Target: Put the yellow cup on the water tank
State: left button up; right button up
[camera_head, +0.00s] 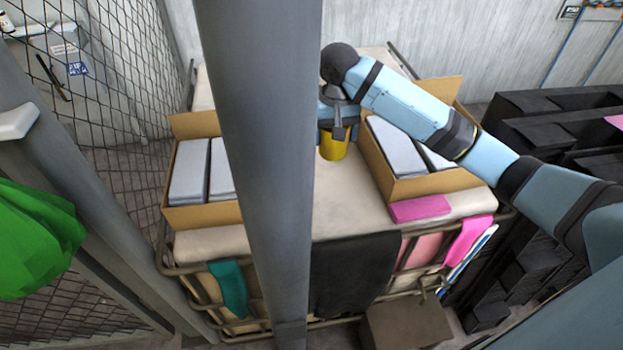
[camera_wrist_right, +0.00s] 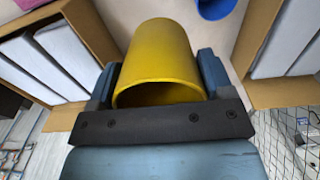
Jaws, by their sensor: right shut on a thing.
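The yellow cup (camera_head: 333,149) is between the fingers of my right gripper (camera_head: 337,127), above or on the tank's top. In the right wrist view, my right gripper (camera_wrist_right: 157,82) is shut around the yellow cup (camera_wrist_right: 160,50), with a finger on each side and its open end facing the camera. The water tank (camera_head: 345,212) looks like a cream block in a metal cage. I cannot tell whether the cup's base touches the tank. My left gripper is not in view.
Cardboard boxes with grey-white packs stand on the tank at left (camera_head: 200,214) and right (camera_head: 440,184). A pink block (camera_head: 420,207) lies in front of the right box. A grey column (camera_head: 255,120) hides part of the tank. A blue round thing (camera_wrist_right: 215,8) lies beyond the cup.

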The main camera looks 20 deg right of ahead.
notch_tip(320, 180, down, 20)
jog(key=shift+r, duration=0.1)
dwell(0.5)
jog(key=o, duration=1)
notch_tip(320, 180, up, 12)
jog(key=shift+r, duration=0.1)
dwell(0.3)
